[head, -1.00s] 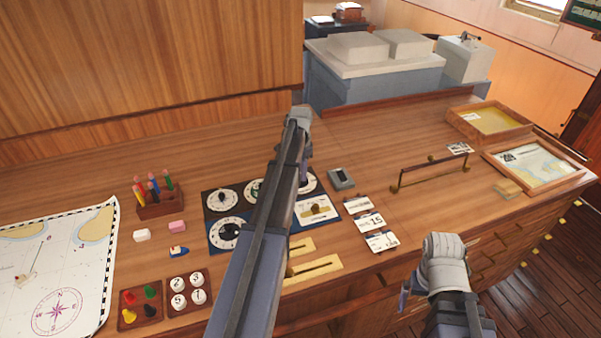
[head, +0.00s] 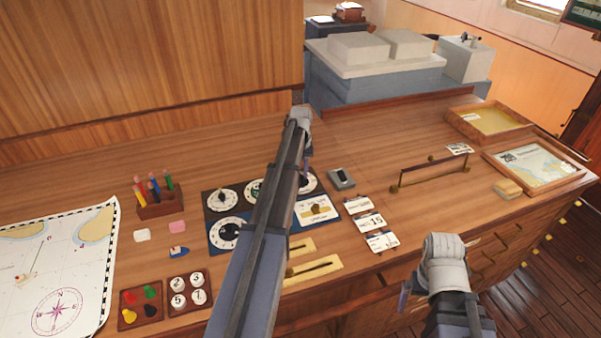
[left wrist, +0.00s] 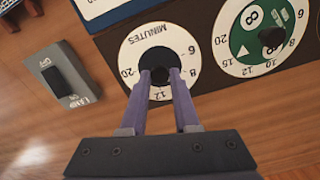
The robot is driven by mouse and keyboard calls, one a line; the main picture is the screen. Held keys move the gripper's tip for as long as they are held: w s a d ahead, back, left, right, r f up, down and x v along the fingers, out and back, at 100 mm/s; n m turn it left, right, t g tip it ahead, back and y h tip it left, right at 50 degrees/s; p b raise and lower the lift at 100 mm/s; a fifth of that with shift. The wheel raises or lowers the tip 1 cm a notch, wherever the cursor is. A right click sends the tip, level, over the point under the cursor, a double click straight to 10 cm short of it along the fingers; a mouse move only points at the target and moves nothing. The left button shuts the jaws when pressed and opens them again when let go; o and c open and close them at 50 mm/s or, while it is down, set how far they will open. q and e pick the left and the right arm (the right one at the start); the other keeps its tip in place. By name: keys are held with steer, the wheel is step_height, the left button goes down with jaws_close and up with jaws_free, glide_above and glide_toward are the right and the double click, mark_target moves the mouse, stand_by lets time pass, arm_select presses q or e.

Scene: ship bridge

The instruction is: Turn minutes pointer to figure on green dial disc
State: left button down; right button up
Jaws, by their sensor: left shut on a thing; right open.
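The minutes dial (left wrist: 187,55) is a white ring marked MINUTES with a black centre, seen upside down in the left wrist view. My left gripper (left wrist: 161,76) is shut on the dark pointer knob at its centre. In the head view my left arm partly covers the green dial (head: 255,187) and the minutes dial (head: 312,184). My right gripper (head: 405,297) is open and empty at the counter's front edge, its fingers partly hidden by the wrist.
Left of the panel stand a pencil block (head: 160,204), erasers and small trays of pegs and number discs. Right of it are a small switch box (head: 341,178), cards (head: 370,222) and a brass rail (head: 432,170). The counter behind the panel is clear.

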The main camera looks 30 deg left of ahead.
mark_target(300, 176)
arm_select(q)
steer(key=n, duration=0.4)
steer(key=shift+n, duration=2.2)
steer(key=c, duration=0.7)
jaws_free()
steer(key=shift+o, duration=0.2)
steer(key=shift+r, duration=0.1)
step_height(300, 176, up, 8)
steer(key=p, duration=0.8)
